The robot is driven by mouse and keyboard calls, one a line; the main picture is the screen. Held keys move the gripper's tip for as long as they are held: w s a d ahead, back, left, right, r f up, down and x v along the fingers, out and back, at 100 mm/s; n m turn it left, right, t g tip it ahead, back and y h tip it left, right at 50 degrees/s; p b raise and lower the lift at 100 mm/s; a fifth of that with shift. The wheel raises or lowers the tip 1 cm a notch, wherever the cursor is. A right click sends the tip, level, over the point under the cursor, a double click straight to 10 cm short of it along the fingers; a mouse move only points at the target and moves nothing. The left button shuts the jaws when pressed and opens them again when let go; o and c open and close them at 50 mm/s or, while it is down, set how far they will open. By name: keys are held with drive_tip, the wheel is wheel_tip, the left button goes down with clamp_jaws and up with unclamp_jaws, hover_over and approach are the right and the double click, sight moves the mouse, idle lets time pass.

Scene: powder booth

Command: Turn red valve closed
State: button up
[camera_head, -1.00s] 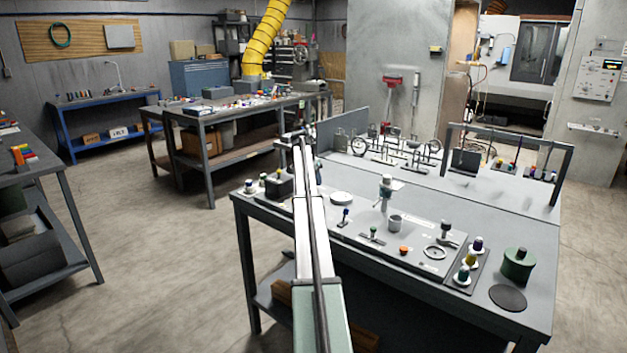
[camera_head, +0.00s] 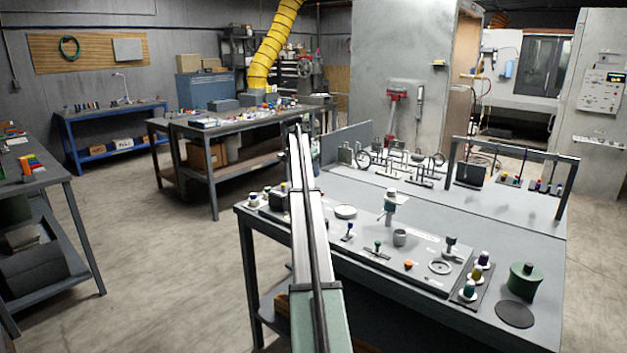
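No valve with a clearly red handle can be made out. A small orange-red knob (camera_head: 408,265) sits on the grey panel (camera_head: 345,262) on the near bench. A grey ring or wheel (camera_head: 440,267) lies to its right on the same panel. A red fixture (camera_head: 397,86) shows on the grey wall behind the bench. My arm reaches up the middle of the picture and passes in front of the bench's left part. No gripper fingers show beyond or beside it, so I cannot see whether they touch anything.
The near bench (camera_head: 530,235) also carries a green canister (camera_head: 523,280), a dark disc (camera_head: 514,314), small bottles and a rack frame (camera_head: 515,150). Another bench (camera_head: 185,127) stands behind at left, and a shelf table (camera_head: 60,205) at far left. Open floor (camera_head: 150,260) lies between.

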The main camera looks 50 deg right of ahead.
drive_tip(key=shift+v, duration=0.9)
